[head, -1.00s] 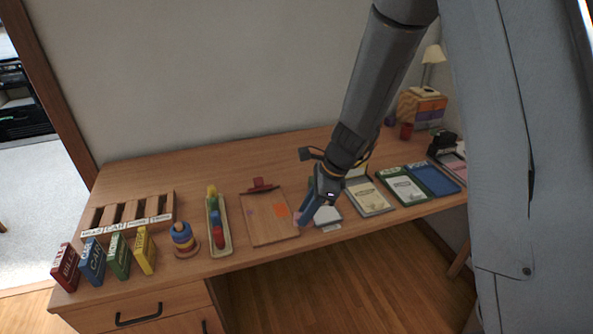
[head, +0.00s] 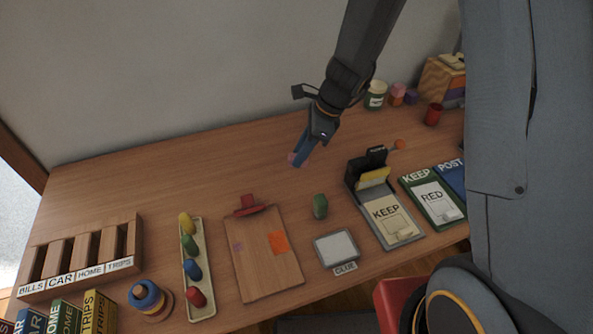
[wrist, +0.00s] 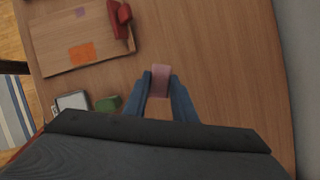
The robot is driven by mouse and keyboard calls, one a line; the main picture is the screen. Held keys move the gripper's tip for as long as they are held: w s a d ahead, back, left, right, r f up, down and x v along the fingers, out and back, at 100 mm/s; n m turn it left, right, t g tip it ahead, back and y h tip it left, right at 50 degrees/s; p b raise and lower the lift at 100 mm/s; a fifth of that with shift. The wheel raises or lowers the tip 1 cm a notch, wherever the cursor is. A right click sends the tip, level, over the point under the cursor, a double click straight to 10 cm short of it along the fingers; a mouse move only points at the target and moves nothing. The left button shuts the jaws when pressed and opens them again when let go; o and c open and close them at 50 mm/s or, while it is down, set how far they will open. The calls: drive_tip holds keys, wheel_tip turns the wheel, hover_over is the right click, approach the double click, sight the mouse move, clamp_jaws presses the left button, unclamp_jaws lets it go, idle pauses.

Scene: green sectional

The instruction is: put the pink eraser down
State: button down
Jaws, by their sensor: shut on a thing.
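The pink eraser (wrist: 160,80) is held between the blue fingers of my gripper (wrist: 159,88) in the wrist view. In the head view my gripper (head: 298,160) is over the back middle of the wooden desk (head: 200,160), behind the clipboard, with a bit of the pink eraser (head: 292,158) showing at its tips. The fingers are shut on it. I cannot tell whether the eraser touches the desk top.
A clipboard (head: 258,270) with a red clip, a green object (head: 320,206) and a white pad (head: 336,247) lie nearer the front. A KEEP tray (head: 390,222) stands to the right. Bare desk surrounds the gripper at the back left.

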drive_tip(key=shift+w+f, duration=0.15)
drive_tip(key=shift+f, duration=0.2)
drive_tip(key=shift+f+p, duration=0.5)
drive_tip(key=shift+f, duration=4.1)
drive_tip(key=shift+f, duration=0.15)
drive_tip(key=c, duration=1.5)
unclamp_jaws()
drive_tip(key=shift+o, duration=0.2)
